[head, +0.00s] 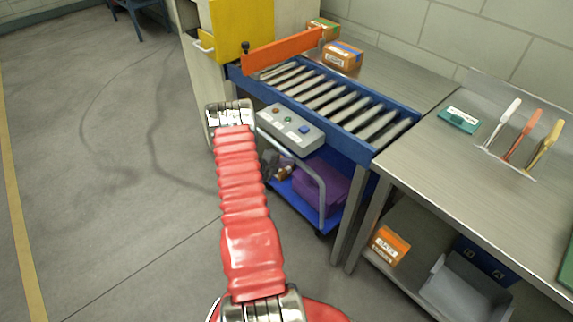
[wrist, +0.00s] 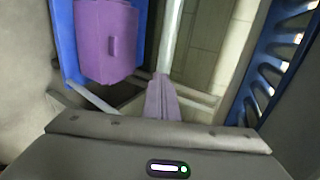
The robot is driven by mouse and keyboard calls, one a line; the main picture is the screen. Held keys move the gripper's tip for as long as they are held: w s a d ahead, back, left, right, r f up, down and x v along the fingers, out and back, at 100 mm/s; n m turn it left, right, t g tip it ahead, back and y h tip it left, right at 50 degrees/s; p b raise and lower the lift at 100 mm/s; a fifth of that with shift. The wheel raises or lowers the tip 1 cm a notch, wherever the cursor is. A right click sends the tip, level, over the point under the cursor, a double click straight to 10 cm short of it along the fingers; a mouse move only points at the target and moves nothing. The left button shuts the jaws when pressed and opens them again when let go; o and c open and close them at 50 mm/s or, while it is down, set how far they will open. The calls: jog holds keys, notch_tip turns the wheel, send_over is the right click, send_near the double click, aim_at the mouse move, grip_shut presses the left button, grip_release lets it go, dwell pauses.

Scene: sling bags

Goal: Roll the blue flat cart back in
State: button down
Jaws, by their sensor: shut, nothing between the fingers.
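The blue flat cart (head: 287,198) stands under the roller conveyor in the head view, with a purple bag (head: 322,186) on it. Its bent metal handle (head: 321,196) rises at the near end. In the wrist view the cart's blue deck (wrist: 65,42) is at upper left, under the purple bag (wrist: 105,45). A pale metal bar (wrist: 171,35), apparently the handle, runs up the middle. My gripper (wrist: 160,82) is shut and empty, its tips close to the bar's lower end; I cannot tell whether they touch.
The blue-framed roller conveyor (head: 372,150) with a grey control box (head: 290,127) stands above the cart. It also shows at right in the wrist view (wrist: 262,75). A steel table (head: 470,180) with an orange box (head: 390,245) below is at right. Floor at left is clear.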

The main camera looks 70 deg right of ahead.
jog(key=f+v, duration=0.1)
jog(key=v, duration=1.2)
jog(key=shift+w+a, duration=0.4)
jog(key=shift+a, duration=0.1)
jog(key=shift+r, duration=0.1)
